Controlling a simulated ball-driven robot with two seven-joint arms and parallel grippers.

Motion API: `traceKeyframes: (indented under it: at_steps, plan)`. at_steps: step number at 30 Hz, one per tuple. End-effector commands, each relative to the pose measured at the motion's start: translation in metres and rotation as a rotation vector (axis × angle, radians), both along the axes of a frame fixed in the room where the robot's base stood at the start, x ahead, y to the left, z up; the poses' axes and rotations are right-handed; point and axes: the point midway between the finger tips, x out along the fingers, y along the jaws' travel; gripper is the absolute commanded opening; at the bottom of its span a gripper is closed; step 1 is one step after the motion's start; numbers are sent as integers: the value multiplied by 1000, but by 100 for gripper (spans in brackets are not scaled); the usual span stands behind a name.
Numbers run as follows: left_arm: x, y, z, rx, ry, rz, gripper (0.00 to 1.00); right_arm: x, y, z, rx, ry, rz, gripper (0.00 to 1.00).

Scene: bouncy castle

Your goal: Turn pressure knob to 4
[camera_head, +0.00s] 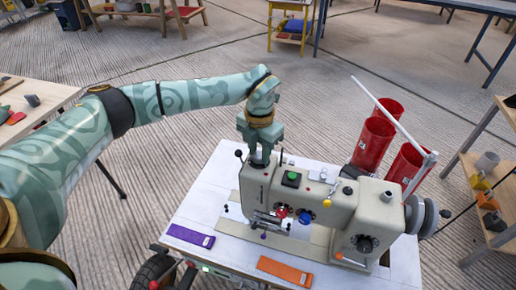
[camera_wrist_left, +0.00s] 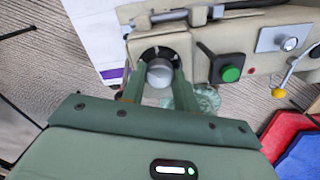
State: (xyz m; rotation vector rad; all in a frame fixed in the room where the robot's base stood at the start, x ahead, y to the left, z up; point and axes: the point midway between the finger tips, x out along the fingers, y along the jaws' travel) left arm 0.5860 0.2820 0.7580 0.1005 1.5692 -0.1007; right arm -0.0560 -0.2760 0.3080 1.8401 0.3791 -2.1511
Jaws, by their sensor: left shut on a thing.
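A cream sewing machine (camera_head: 340,205) stands on a white table. My left gripper (camera_head: 262,158) reaches down from above to the top left end of the machine. In the left wrist view my left gripper (camera_wrist_left: 158,85) is shut on the silver pressure knob (camera_wrist_left: 160,72), with one green finger on each side of it. The knob sits on a dark round dial (camera_wrist_left: 158,53) with small light marks. I cannot read any numbers on it. In the head view the gripper hides the knob. My right gripper is not in view.
A green button (camera_wrist_left: 230,73) on a black box is close to the knob. Red thread cones (camera_head: 373,143) stand behind the machine, with a white rod over them. A purple strip (camera_head: 190,236) and an orange strip (camera_head: 285,271) lie on the white table (camera_head: 205,195).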

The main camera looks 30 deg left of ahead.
Motion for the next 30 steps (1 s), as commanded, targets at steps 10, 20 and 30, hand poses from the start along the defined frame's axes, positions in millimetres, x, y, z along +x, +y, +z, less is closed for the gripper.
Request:
traceKeyframes:
  at_steps: [10,20,30]
  plan:
    - [0,0,7,2,-5,-300,7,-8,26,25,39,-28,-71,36]
    - [0,0,5,3,-4,-613,7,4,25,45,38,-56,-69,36]
    - [0,-1,4,2,-3,-936,7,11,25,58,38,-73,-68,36]
